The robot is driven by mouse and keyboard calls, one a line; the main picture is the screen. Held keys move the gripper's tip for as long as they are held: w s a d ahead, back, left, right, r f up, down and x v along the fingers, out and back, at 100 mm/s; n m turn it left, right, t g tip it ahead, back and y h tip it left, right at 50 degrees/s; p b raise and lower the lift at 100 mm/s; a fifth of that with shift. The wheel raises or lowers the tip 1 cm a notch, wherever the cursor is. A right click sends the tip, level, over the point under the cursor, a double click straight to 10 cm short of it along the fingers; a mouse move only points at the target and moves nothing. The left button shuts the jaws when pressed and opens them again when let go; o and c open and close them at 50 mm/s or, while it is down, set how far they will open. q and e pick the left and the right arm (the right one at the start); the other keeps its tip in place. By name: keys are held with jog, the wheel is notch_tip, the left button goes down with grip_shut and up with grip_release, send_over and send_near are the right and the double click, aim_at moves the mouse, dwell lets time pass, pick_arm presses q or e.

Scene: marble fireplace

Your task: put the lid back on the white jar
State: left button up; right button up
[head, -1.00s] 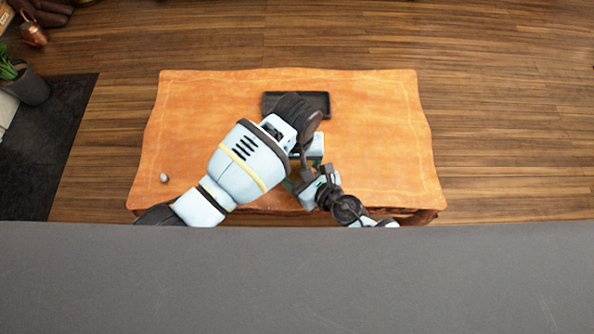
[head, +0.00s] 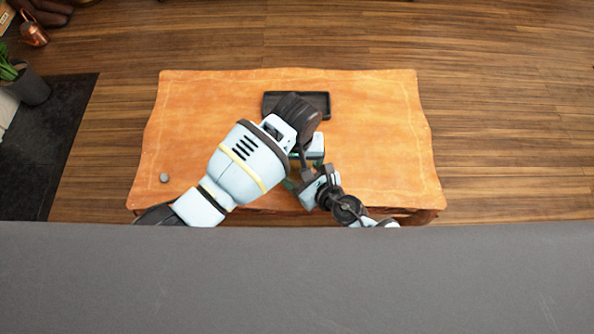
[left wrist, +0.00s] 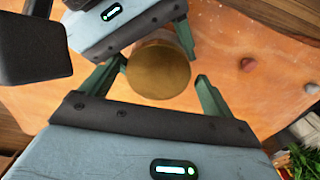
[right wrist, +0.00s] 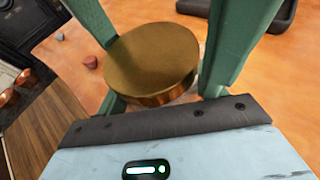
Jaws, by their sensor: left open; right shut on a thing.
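A round thing with a flat gold-brown face and a coppery side shows in the left wrist view (left wrist: 158,70) and in the right wrist view (right wrist: 150,58). My right gripper (right wrist: 163,75) is shut on it. My left gripper (left wrist: 162,72) is open, its green fingers on either side of the gold-brown face. Whether they touch it I cannot tell. In the head view the two grippers meet near the table's front edge, and my left arm hides most of this. I cannot make out a white jar, nor tell whether the held thing is the lid.
The orange table (head: 380,130) is largely clear on its right. A black tray (head: 318,100) lies near the back middle. A small greyish thing (head: 164,178) lies at the front left. The left wrist view shows a small reddish thing (left wrist: 248,64) on the table.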

pick_arm(q)
jog(key=shift+d+r, duration=0.1)
jog(key=shift+r, duration=2.2)
jog(key=shift+c, duration=0.3)
jog(key=shift+c, duration=0.8)
jog(key=shift+w+r, duration=0.25)
jog(key=shift+r, duration=1)
jog(key=shift+s+r, duration=0.25)
jog(key=shift+r, duration=0.2)
jog(key=shift+f, duration=0.1)
